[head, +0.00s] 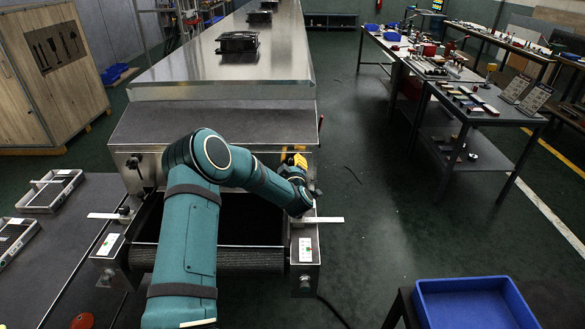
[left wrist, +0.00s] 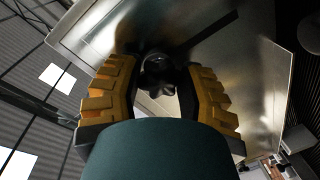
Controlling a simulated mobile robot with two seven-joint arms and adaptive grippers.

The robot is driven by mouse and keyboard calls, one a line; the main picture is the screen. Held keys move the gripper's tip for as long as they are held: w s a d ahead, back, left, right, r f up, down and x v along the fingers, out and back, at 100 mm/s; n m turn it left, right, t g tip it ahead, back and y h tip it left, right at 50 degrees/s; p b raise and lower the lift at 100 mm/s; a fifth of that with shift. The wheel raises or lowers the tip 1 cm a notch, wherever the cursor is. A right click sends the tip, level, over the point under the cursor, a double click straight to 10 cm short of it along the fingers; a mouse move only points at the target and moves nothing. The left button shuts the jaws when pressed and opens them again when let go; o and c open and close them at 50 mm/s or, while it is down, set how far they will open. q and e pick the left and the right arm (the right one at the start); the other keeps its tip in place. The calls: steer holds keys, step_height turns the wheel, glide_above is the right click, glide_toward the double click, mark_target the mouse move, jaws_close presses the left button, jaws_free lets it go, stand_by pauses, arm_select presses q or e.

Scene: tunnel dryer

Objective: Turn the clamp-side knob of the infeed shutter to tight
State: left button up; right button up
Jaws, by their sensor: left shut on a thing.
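My left gripper (head: 296,162) is at the right side of the dryer's infeed end, and its yellow fingers show beside my wrist. In the left wrist view, the two yellow ribbed fingers of my left gripper (left wrist: 160,90) stand on either side of a dark lobed knob (left wrist: 160,77) and are shut on it. In the head view my gripper and wrist hide this knob. Another dark knob (head: 133,162) sits on the left side of the metal infeed front (head: 215,125). The knob's setting cannot be read. My right gripper is not in view.
The dark infeed belt (head: 250,261) lies below my arm, between side plates with white labels (head: 305,250). A blue tray (head: 475,303) is at the lower right. A wooden crate (head: 50,75) stands at the left. Floor right of the dryer is mostly clear.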

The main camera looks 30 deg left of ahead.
arm_select(q)
steer(key=shift+r, duration=0.1)
stand_by(0.5)
steer(key=o, duration=1.2)
steer(key=shift+o, duration=0.2)
steer(key=v, duration=1.2)
